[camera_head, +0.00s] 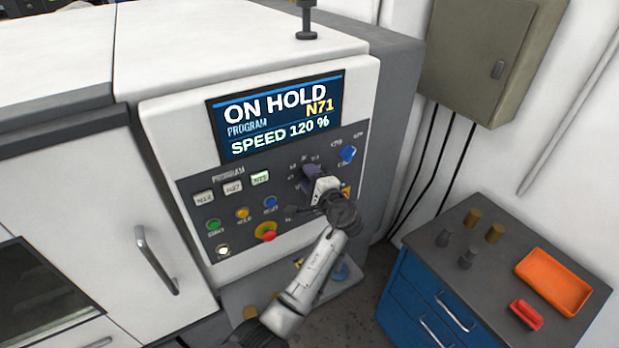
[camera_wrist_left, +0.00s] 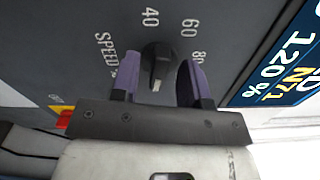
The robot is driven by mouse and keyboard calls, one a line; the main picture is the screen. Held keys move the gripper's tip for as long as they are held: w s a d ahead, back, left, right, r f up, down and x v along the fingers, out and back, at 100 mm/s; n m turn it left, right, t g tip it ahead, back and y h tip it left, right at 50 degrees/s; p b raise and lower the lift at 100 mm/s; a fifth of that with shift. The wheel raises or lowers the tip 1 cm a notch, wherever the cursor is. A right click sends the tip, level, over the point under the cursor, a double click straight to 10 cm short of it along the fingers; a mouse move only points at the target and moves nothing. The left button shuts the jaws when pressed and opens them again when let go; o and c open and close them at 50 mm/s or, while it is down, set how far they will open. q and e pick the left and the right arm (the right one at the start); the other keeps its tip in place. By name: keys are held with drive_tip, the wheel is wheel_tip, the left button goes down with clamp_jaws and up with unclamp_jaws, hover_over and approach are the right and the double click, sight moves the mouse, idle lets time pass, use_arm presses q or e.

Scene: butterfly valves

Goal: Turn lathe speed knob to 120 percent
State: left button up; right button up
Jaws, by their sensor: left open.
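The lathe's display (camera_head: 279,116) reads "ON HOLD", "PROGRAM N71" and "SPEED 120 %". In the left wrist view, the dark speed knob (camera_wrist_left: 157,62) sits on the grey panel beside the marks 40, 60 and 80 and the word SPEED. Its pale pointer mark faces the bottom of that view. My left gripper (camera_head: 313,178) is at the panel below the display and hides the knob in the head view. In the wrist view, my left gripper's (camera_wrist_left: 158,75) purple fingers stand apart, one on each side of the knob. I cannot tell whether they touch it. My right gripper is out of view.
A blue knob (camera_head: 348,154) is just above right of my gripper. A red button (camera_head: 266,232) and several coloured buttons are left of it. A blue cabinet (camera_head: 411,297) stands at right with an orange tray (camera_head: 553,281) on top. A grey wall box (camera_head: 487,55) hangs above.

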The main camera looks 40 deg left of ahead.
use_arm(q)
drive_tip(key=b+v, duration=0.3)
drive_tip(key=v, duration=1)
drive_tip(key=shift+s+d, duration=0.15)
drive_tip(key=shift+d, duration=0.2)
